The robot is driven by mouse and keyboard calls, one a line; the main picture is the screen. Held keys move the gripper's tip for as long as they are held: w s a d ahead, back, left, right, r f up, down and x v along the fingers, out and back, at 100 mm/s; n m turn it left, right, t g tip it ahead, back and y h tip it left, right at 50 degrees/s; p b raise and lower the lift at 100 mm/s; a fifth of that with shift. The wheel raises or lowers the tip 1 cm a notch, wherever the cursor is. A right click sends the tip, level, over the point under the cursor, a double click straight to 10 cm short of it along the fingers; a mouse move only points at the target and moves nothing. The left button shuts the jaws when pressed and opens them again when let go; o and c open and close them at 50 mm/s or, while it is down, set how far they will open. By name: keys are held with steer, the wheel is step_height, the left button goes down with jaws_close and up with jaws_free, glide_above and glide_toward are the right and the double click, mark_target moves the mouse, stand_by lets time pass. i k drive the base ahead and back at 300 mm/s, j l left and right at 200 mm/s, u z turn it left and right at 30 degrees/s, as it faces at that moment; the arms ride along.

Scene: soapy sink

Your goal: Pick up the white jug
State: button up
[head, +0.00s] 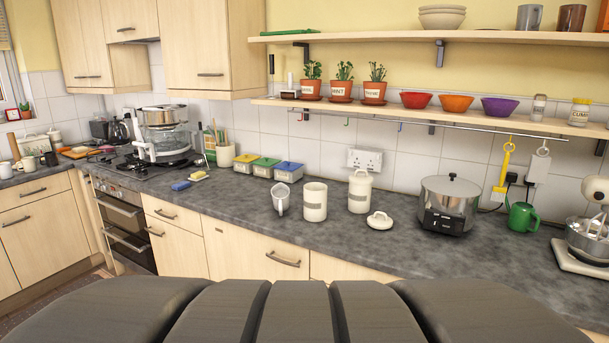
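A white jug (281,203) stands on the dark grey worktop (235,209), left of two cream canisters. It looks pale greyish-white, with an open, slanted top and a handle toward its near side. Nothing touches it that I can see. My gripper is not in view. The broad dark shape along the bottom edge appears to be part of my own body.
Close right of the jug stand an open canister (315,203) and a lidded canister (360,192), with a loose lid (380,221) beside them. A slow cooker (449,203) stands farther right. Coloured tubs (265,166) sit behind the jug. A shelf (430,115) overhangs the worktop.

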mark_target(280, 192)
steer(key=k, duration=0.25)
steer(key=i+u, duration=0.2)
steer(key=i, duration=0.3)
steer(key=i+l+u, duration=0.2)
steer(key=i, duration=0.3)
steer(key=i+u, duration=0.15)
steer(key=i, duration=0.35)
steer(key=i+l+u, duration=0.2)
steer(key=i, duration=0.3)
